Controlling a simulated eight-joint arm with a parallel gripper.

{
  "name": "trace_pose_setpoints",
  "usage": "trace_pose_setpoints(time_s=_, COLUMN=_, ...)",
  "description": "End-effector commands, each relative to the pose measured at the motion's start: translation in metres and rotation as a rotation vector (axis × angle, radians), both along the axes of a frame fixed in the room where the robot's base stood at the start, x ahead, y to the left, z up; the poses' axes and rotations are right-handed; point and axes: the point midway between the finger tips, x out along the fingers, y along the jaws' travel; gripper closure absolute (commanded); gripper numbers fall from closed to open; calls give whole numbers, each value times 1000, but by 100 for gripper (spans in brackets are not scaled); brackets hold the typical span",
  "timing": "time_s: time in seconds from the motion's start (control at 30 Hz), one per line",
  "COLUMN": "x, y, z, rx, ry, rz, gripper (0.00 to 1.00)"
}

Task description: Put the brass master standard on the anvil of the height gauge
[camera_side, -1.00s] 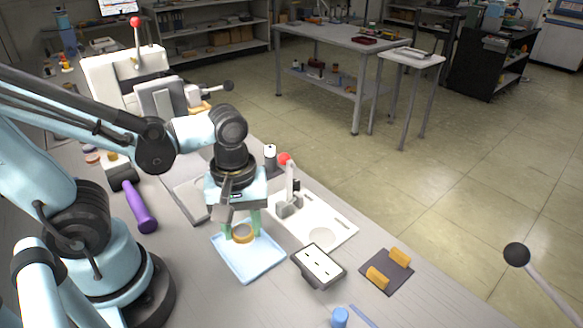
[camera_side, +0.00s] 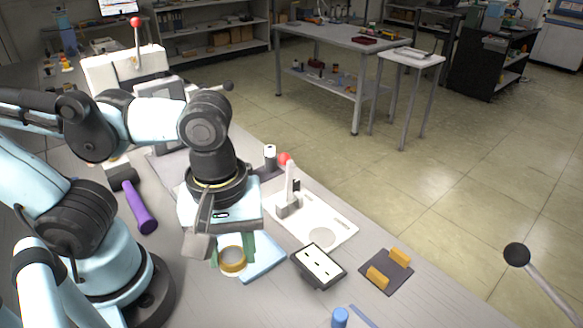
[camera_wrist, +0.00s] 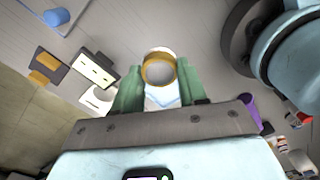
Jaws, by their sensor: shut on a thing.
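The brass master standard (camera_side: 232,261) is a short ring of brass colour. My gripper (camera_side: 233,254) is shut on it with green fingers, above the left part of the light blue tray (camera_side: 265,258). In the wrist view the ring (camera_wrist: 158,70) sits between both fingertips of my gripper (camera_wrist: 159,78). The height gauge (camera_side: 289,203) has a red knob and a small grey block on a white base plate (camera_side: 345,232), to the right of my gripper. I cannot tell for certain which part is the anvil.
A black-framed display (camera_side: 319,265) lies in front of the white plate. A dark pad with yellow blocks (camera_side: 387,272) is to its right. A purple-handled tool (camera_side: 141,207) lies left of my gripper. A blue cylinder (camera_side: 340,317) stands near the front edge.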

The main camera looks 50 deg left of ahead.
Motion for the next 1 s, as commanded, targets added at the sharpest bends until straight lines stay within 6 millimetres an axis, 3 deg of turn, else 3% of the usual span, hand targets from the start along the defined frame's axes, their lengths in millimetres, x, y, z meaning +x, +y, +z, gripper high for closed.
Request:
trace_pose_setpoints(time_s=0.57, x=9, y=-2, z=3, rx=0, ry=0, rz=1, gripper=96)
trace_pose_setpoints(time_s=0.77, x=42, y=-7, z=10, rx=0, ry=-1, rz=4, gripper=96)
trace_pose_setpoints(time_s=1.0, x=97, y=-8, z=11, rx=0, ry=-1, rz=4, gripper=96)
